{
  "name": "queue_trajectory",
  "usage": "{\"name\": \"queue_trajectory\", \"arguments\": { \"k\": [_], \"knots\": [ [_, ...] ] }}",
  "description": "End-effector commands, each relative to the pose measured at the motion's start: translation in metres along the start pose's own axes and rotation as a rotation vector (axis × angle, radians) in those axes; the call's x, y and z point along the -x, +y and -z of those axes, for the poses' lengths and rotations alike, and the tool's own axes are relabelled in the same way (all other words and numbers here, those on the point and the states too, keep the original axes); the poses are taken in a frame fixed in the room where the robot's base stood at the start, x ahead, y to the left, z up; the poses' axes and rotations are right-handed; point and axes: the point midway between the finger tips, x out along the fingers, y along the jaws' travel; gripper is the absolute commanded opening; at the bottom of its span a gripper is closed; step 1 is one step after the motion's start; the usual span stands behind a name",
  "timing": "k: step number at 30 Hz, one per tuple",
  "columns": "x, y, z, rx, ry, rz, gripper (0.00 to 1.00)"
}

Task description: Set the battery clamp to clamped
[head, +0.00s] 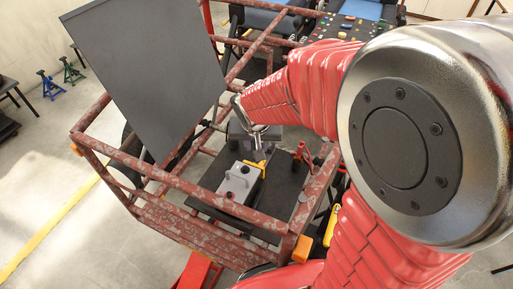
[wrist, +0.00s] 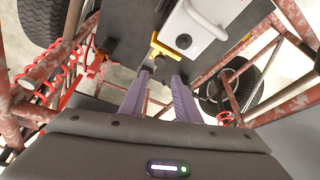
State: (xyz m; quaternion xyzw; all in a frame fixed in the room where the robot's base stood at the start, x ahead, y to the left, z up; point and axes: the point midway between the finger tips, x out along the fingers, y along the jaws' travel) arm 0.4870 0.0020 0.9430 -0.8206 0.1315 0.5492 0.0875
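The battery (head: 238,182) is a light grey box with dark knobs on a black tray inside the red tube frame. It also shows at the top of the wrist view (wrist: 198,32). The yellow battery clamp (head: 258,165) is at the battery's far end; in the wrist view it is a yellow bracket (wrist: 180,42) against the battery's edge. My gripper (wrist: 160,78) has two purple fingers with a clear gap between them. Its tips are just short of the yellow clamp, with a small dark piece near them; contact cannot be told. In the head view my gripper (head: 258,133) is above the clamp.
Rusty red tubes (head: 228,213) surround the tray, and a large dark panel (head: 145,75) stands to the left. Red coiled hose (wrist: 48,88) and tubes crowd the left of the wrist view. The black tray (wrist: 125,30) has bare room beside the battery.

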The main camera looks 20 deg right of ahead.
Motion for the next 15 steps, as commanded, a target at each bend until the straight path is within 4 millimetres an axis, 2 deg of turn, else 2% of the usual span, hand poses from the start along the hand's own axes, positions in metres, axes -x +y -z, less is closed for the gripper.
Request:
{"name": "queue_trajectory", "arguments": {
  "k": [6, 15],
  "knots": [
    [0.018, 0.000, 0.000, 0.000, 0.001, 0.001, 0.29],
    [0.020, 0.000, 0.000, 0.001, 0.000, 0.000, 0.29]
  ]
}}
